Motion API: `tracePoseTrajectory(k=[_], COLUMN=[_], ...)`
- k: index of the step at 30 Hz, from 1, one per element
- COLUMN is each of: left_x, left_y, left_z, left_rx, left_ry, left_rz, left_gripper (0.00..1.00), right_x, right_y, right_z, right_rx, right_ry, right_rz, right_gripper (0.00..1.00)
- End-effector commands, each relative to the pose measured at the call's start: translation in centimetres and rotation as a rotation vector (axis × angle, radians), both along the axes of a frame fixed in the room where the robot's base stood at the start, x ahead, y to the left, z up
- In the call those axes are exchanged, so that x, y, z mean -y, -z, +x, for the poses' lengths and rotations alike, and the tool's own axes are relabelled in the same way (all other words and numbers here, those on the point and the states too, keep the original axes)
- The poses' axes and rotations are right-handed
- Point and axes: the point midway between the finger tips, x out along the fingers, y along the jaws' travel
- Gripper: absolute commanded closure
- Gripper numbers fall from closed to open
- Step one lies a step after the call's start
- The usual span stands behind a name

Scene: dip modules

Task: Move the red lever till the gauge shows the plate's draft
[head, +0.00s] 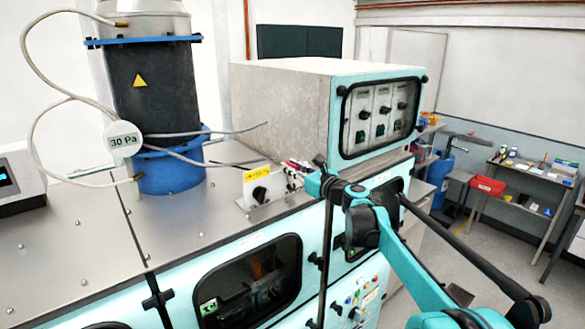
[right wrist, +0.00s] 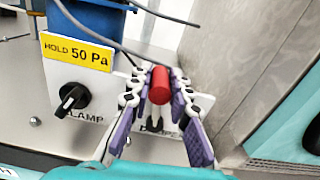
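The red lever (right wrist: 160,84) rises from a white panel (right wrist: 110,101) in the right wrist view. The fingers of my right gripper (right wrist: 161,88) are closed in on both sides of its red grip and appear to touch it. In the head view my right gripper (head: 294,171) covers most of the lever. The yellow plate (right wrist: 77,52) reads HOLD 50 Pa; it also shows in the head view (head: 262,173). The round gauge (head: 123,139) reads 30 Pa. The label below the lever is partly hidden. My left gripper is out of view.
A black clamp knob (right wrist: 71,100) sits left of the lever on the same panel. A large metal cabinet (head: 290,105) stands close to the right. A dark column on a blue base (head: 170,172) and thin hoses stand to the left. The left worktop is mostly clear.

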Motion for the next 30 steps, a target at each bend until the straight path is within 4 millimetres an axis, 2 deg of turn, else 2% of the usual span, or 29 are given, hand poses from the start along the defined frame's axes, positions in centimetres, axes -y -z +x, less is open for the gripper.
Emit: tracePoseTrajectory(k=[8, 18, 27, 28, 30], left_x=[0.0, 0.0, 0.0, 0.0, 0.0], left_y=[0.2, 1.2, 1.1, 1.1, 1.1], left_z=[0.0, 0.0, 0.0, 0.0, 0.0], left_rx=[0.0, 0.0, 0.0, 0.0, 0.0], left_ry=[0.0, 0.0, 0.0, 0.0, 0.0], left_rz=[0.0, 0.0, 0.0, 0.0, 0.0], left_gripper=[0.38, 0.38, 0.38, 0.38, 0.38], right_x=[0.4, 2.4, 2.5, 2.5, 2.5], right_y=[0.1, 0.1, 0.0, 0.1, 0.0], right_z=[0.2, 1.7, 1.8, 1.8, 1.8], right_rx=[-0.022, -0.196, -0.206, -0.206, -0.206], right_ry=[0.002, 0.002, 0.001, 0.001, 0.001], right_rz=[0.03, 0.27, 0.282, 0.282, 0.282], right_gripper=[1.0, 1.0, 1.0, 0.8, 0.61])
